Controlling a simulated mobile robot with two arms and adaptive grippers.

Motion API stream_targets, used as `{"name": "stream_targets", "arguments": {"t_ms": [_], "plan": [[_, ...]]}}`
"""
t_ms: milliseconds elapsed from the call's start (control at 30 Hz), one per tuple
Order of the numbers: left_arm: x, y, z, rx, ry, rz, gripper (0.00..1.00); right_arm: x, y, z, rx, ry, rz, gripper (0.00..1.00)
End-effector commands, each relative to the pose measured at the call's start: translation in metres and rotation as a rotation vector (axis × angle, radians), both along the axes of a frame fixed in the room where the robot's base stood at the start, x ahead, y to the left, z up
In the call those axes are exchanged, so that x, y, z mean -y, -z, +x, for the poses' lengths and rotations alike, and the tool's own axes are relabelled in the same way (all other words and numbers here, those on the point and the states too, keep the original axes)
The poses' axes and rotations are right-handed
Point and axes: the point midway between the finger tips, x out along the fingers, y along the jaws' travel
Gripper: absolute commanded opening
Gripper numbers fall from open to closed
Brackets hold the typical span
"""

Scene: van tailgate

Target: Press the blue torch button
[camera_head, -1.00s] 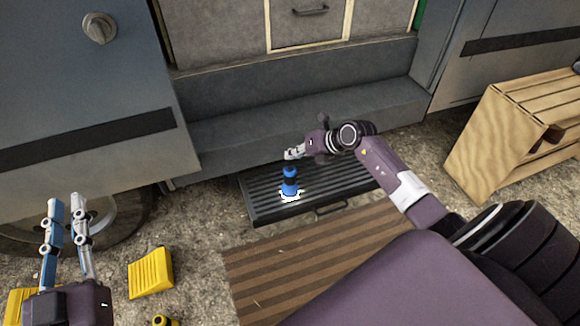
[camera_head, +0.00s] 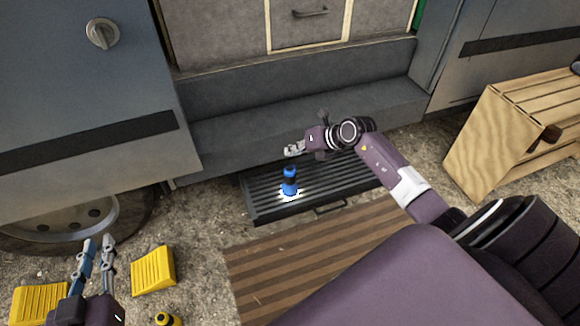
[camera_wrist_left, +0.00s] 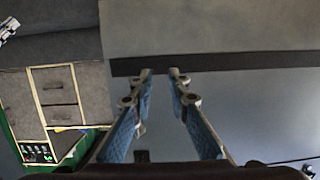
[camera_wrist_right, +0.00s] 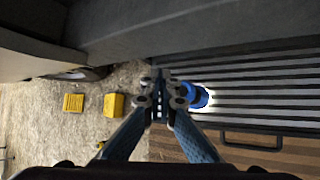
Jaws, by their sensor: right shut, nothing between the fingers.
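The blue and black torch (camera_head: 289,183) stands upright on the ridged black step, with a bright glow at its base. In the right wrist view the torch (camera_wrist_right: 196,96) shows just right of the fingertips, partly hidden by them. My right gripper (camera_head: 292,150) is shut and empty, just above and behind the torch top, apart from it in the head view. It also shows in the right wrist view (camera_wrist_right: 160,88). The torch's button cannot be made out. My left gripper (camera_head: 98,242) is open and empty at the lower left, far from the torch; its parted fingers fill the left wrist view (camera_wrist_left: 160,75).
The black step (camera_head: 335,172) sits below the grey van bumper (camera_head: 300,105). A brown striped mat (camera_head: 290,262) lies in front. Yellow chocks (camera_head: 153,270) lie on the gravel at left. A wooden crate (camera_head: 500,140) stands at right.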

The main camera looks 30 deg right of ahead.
Motion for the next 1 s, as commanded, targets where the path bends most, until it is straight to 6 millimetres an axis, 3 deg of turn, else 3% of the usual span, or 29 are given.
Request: {"name": "stream_targets", "arguments": {"t_ms": [233,633,733,833,900,1000], "plan": [[-0.004,0.018,-0.007,-0.086,-0.005,0.022,0.16,0.000,-0.004,0.000,0.000,0.000,0.000,0.00],[-0.005,0.020,-0.008,-0.094,-0.006,0.023,0.16,-0.006,-0.006,0.001,0.010,-0.004,0.016,0.00],[-0.005,0.020,-0.008,-0.094,-0.007,0.023,0.16,-0.034,-0.017,0.004,0.065,-0.017,0.091,0.00],[-0.005,0.020,-0.008,-0.093,-0.007,0.022,0.16,-0.086,-0.044,0.006,0.168,-0.028,0.256,0.00],[-0.005,0.020,-0.008,-0.093,-0.007,0.022,0.16,-0.125,-0.076,0.005,0.257,-0.017,0.418,0.00],[-0.005,0.020,-0.008,-0.093,-0.007,0.022,0.16,-0.168,-0.128,-0.004,0.369,0.043,0.688,0.00]]}}
